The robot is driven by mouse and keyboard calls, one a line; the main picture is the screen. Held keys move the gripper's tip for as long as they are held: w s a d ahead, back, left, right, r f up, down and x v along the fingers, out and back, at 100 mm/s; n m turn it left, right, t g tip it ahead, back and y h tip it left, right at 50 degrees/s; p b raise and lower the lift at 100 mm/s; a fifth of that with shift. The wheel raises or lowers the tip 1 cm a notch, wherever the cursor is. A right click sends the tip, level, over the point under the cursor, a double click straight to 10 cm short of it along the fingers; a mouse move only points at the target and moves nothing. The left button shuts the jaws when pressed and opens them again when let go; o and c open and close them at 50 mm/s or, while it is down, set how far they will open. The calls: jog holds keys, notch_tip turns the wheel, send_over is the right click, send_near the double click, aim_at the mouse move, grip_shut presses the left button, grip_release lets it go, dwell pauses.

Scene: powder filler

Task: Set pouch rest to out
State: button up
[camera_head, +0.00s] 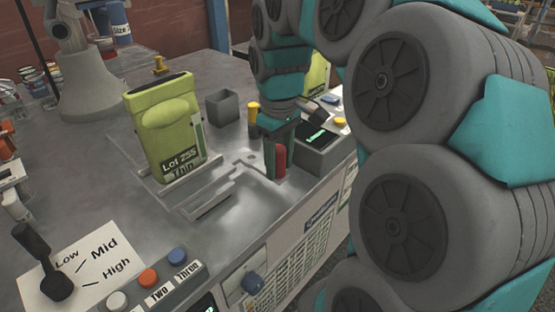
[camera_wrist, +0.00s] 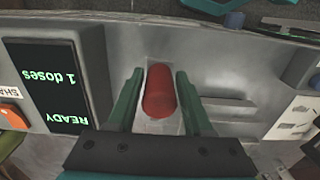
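A red upright handle (camera_head: 280,160) stands on the machine's top near its front edge; it also shows in the wrist view (camera_wrist: 159,92). My gripper (camera_wrist: 158,85) is around it, one finger on each side, with narrow gaps between the fingers and the red handle. My gripper (camera_head: 272,150) is partly hidden by my arm in the head view. No label reading "pouch rest" shows, so I cannot tell its setting. A green pouch (camera_head: 168,128) marked "Lot 255 Thin" stands upright in a holder left of my gripper.
A display box (camera_head: 318,148) stands right of the handle; its screen (camera_wrist: 48,85) reads "1 doses READY". A black lever (camera_head: 45,262) with Low, Mid and High marks and several buttons (camera_head: 149,278) sit front left. A grey open box (camera_head: 222,106) is behind.

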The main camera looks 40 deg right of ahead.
jog(key=shift+o, duration=1.4)
jog(key=shift+w+r, duration=0.15)
jog(key=shift+r, duration=0.65)
notch_tip(320, 180, up, 6)
jog(key=shift+r, duration=0.15)
